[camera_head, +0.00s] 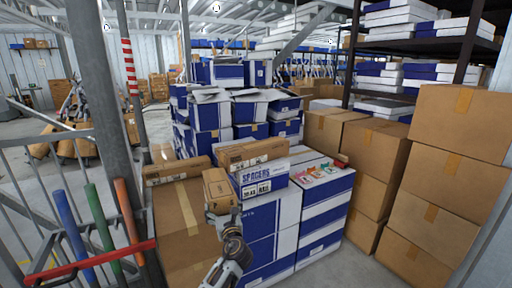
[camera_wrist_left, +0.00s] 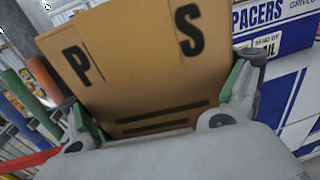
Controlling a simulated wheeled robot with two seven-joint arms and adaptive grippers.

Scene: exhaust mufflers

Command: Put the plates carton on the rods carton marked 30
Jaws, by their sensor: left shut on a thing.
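A small brown carton (camera_head: 217,189) is held upright between the fingers of my left gripper (camera_head: 223,212). In the left wrist view the carton (camera_wrist_left: 130,65) shows the black letters P and S, with the rest of the word hidden or cut off. The gripper (camera_wrist_left: 160,105) is shut on it, one green-padded finger on each side. Two long, low brown cartons lie beyond: one (camera_head: 175,171) on the left, one (camera_head: 252,151) behind the spacers carton. I cannot read a 30 on either, so which is the rods carton is unclear. My right gripper is not in view.
A blue-and-white spacers carton (camera_head: 262,179) stands just right of the held carton, on blue-and-white boxes (camera_head: 272,222). A large brown box (camera_head: 180,225) is at left. Brown boxes (camera_head: 440,170) stack at right. A post (camera_head: 105,90) and railing (camera_head: 60,225) stand at left.

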